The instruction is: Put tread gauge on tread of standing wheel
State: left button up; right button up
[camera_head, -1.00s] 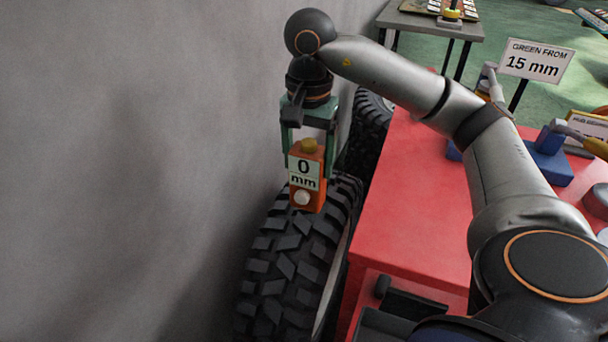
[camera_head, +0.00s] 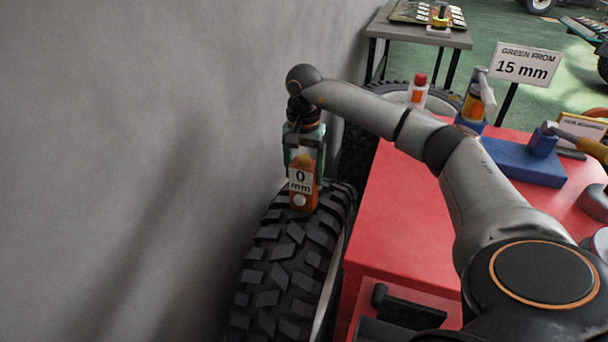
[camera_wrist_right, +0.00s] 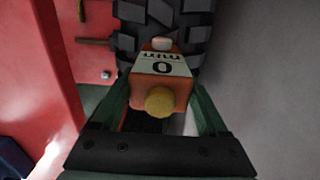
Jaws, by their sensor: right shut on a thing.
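The tread gauge (camera_head: 302,190) is an orange block with a white "0 mm" label, a pale round button and a yellow knob. My right gripper (camera_head: 304,160) is shut on it from above, with its green fingers at the gauge's sides. In the right wrist view, the gauge (camera_wrist_right: 163,78) sits between the fingers of the right gripper (camera_wrist_right: 160,112). The standing wheel (camera_head: 280,270) has chunky black tread. The gauge is upright over the top of this tread; whether its underside touches is hidden. My left gripper is not in view.
A grey wall (camera_head: 130,170) rises close left of the wheel. A red bench (camera_head: 395,220) stands close on its right, with a blue stand (camera_head: 525,165) and a red-capped bottle (camera_head: 418,92) beyond. A sign reading "GREEN FROM 15 mm" (camera_head: 526,65) stands behind.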

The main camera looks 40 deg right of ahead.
jog(key=shift+f, duration=0.4)
jog(key=shift+f, duration=0.15)
jog(key=o, duration=1.5)
notch_tip(320, 180, up, 12)
jog(key=shift+r+p, duration=0.2)
jog(key=shift+p, duration=0.9)
